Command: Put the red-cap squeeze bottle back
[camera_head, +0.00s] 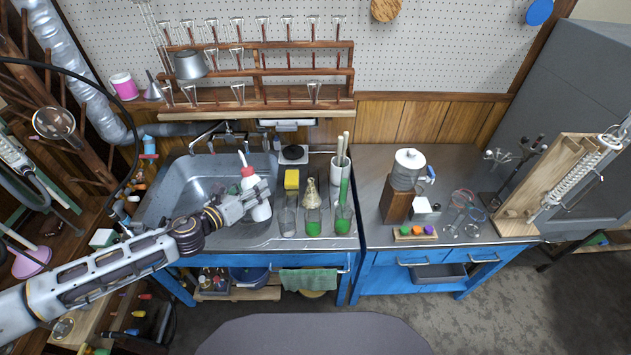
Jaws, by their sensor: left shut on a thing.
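The squeeze bottle (262,211) is white with a red collar and a thin white spout that leans up to the left. It is upright at the front right of the sink basin. My left gripper (248,199) comes in from the left and is shut on the bottle, covering part of its middle. I cannot tell whether the bottle's base touches the surface beneath it. My right gripper is not in view.
The metal sink (215,172) lies behind and left of the bottle. Close to its right are glass beakers (287,221), some with green contents, a yellow sponge (292,179) and a brass-coloured flask (311,195). The right counter's front left (378,238) is clear.

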